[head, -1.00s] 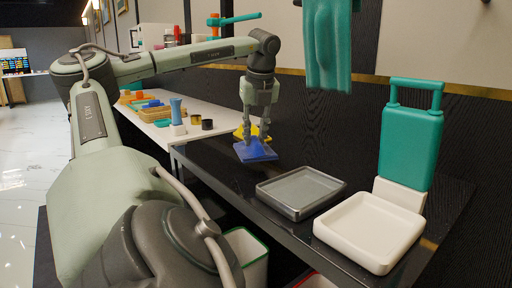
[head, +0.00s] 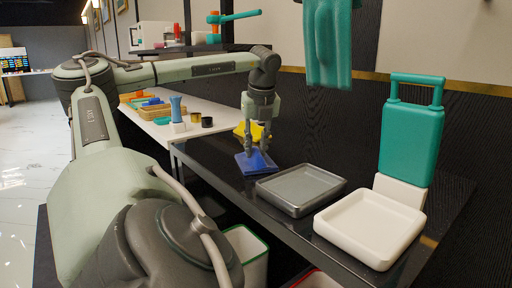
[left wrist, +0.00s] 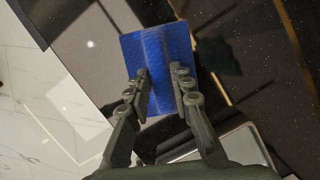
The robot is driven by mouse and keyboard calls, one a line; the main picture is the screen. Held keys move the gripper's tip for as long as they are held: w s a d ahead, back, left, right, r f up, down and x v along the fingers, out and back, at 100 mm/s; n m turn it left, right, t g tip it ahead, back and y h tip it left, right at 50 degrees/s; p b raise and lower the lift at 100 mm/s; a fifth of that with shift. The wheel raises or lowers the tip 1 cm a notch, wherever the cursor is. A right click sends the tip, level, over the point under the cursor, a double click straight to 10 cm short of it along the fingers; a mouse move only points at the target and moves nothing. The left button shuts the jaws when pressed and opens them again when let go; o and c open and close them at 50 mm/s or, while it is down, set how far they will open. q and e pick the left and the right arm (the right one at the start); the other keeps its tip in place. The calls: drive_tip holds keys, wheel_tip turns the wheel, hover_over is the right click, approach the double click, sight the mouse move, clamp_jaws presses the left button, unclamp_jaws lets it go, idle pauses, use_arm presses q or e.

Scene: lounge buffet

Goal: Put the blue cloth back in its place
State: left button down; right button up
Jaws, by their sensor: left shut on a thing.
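The blue cloth (head: 256,162) is at the black counter, left of the grey tray, and looks tilted in the head view. My left gripper (head: 257,150) points down from above and is shut on the blue cloth. In the left wrist view the blue cloth (left wrist: 160,62) lies between the fingers of my left gripper (left wrist: 160,85), with a raised fold pinched along its middle. I cannot tell whether its lower edge touches the counter. A yellow cloth (head: 249,130) lies just behind it, partly hidden by the gripper. My right gripper is not in view.
A grey tray (head: 271,200) and a white tray (head: 335,238) stand on the black counter (head: 320,165) to the right. A teal cloth (head: 328,45) hangs above. A white table with several items is at the left.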

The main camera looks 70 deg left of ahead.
use_arm(q)
drive_tip(key=c, duration=1.3)
unclamp_jaws()
drive_tip(key=shift+c, duration=0.2)
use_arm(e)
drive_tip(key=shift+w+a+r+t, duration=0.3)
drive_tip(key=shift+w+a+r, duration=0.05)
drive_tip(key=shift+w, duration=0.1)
use_arm(q)
drive_tip(key=shift+r, duration=0.2)
drive_tip(key=p+v, duration=0.2)
drive_tip(key=v, duration=0.9)
drive_tip(key=shift+r, duration=0.4)
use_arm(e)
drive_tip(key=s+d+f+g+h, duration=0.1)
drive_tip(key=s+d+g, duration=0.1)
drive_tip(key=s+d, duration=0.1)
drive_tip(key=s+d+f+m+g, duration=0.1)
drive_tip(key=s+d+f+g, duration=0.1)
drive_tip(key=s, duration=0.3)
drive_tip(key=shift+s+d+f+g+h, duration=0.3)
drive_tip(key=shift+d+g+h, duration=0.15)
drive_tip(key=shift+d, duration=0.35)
use_arm(q)
drive_tip(key=shift+s+d, duration=0.1)
drive_tip(key=shift+d, duration=0.05)
